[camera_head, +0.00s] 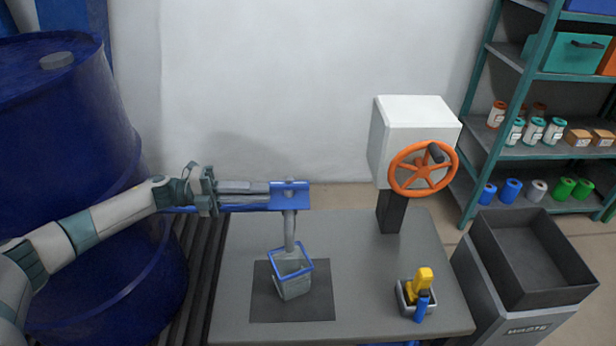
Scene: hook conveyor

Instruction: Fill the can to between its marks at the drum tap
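A small grey can (293,288) with a blue rim stands on a dark square mat (262,305) on the grey table. The blue tap (290,200) is above it, at the end of a blue pipe from the large blue drum (75,130) at the left. A grey vertical piece or stream runs from the tap down to the can's mouth; I cannot tell which. The can's marks and level are not readable. My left gripper (262,188) reaches in from the left, its fingertips at the tap's blue block. Its finger gap is not clear. My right gripper is not in view.
A white box with an orange handwheel (423,170) stands on a dark post at the table's back right. A grey holder (405,305) with yellow and blue items is at the front right. A waste bin (525,315) and a stocked shelf (510,150) are further right.

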